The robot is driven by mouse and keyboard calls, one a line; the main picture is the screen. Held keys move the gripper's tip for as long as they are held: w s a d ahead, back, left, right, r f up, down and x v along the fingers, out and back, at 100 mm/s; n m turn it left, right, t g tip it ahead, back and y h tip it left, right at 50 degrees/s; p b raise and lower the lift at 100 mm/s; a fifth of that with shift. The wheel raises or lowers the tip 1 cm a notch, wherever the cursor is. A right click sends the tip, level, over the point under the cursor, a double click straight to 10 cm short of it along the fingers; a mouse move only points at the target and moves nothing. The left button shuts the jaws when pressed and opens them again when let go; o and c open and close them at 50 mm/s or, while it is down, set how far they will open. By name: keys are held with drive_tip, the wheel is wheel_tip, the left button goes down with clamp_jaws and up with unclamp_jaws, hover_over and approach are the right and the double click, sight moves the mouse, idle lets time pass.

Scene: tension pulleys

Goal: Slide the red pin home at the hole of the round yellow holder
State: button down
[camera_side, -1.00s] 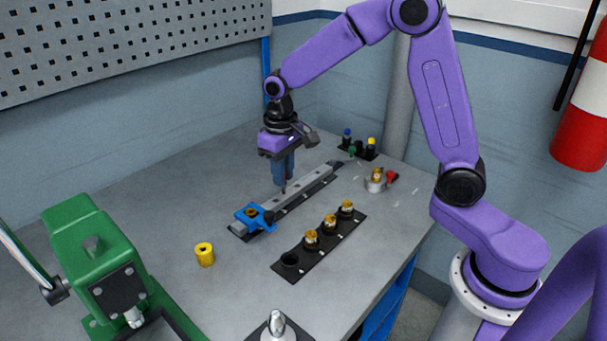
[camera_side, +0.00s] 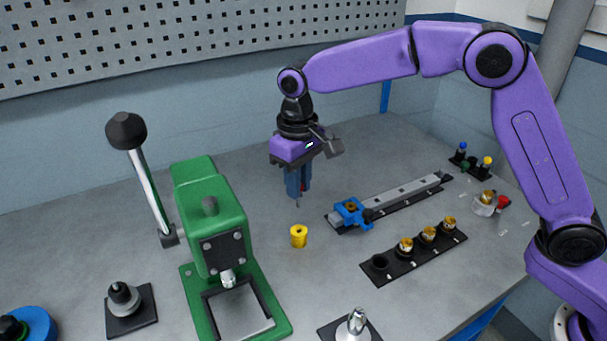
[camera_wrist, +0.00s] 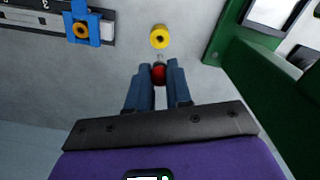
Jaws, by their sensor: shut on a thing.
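The round yellow holder (camera_side: 299,236) stands upright on the grey table, its dark hole facing up. It also shows in the wrist view (camera_wrist: 159,37), just beyond my fingertips. My gripper (camera_side: 298,190) is above the table, up and behind the holder in the side view, apart from it. Its blue fingers are shut on the red pin (camera_wrist: 159,74), whose red head sits between them in the wrist view. The pin's thin metal tip (camera_side: 297,204) points down below the fingers in the side view. Most of the pin's body is hidden by the fingers.
A green press (camera_side: 212,225) with a lever stands left of the holder. A grey rail with a blue clamp (camera_side: 352,213) lies to the right. A black strip with several sockets (camera_side: 380,274) is at front right. Bare table surrounds the holder.

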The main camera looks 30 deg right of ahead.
sight(299, 204)
drive_tip(key=shift+f, duration=2.8)
drive_tip(key=shift+f, duration=0.5)
drive_tip(key=shift+f, duration=1.1)
drive_tip(key=shift+f, duration=0.35)
drive_tip(key=shift+f, duration=0.2)
drive_tip(key=shift+f, duration=0.1)
drive_tip(key=c, duration=0.9)
unclamp_jaws()
drive_tip(key=shift+c, duration=0.2)
